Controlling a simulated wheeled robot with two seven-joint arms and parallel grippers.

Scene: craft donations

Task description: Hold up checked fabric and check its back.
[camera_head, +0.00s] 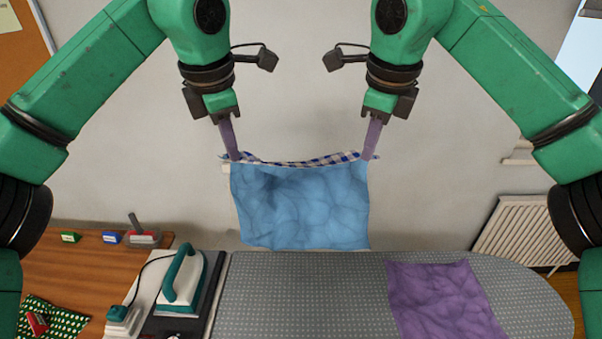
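A piece of fabric (302,205) hangs between my two grippers in front of the wall. The side facing me is mottled light blue. A strip of blue-and-white check shows along its top edge, where the cloth folds over. My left gripper (235,156) is shut on the top left corner. My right gripper (369,156) is shut on the top right corner. The top edge sags slightly between them. The fabric's lower edge hangs near the far edge of the grey dotted ironing board (300,295); I cannot tell whether it touches. The far side of the fabric is hidden.
A purple cloth (447,300) lies on the board's right part. A teal iron (181,278) stands on a rest at the board's left end. A wooden table (75,265) at left holds a green dotted cloth (55,318) and small blocks. A radiator (520,232) is at right.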

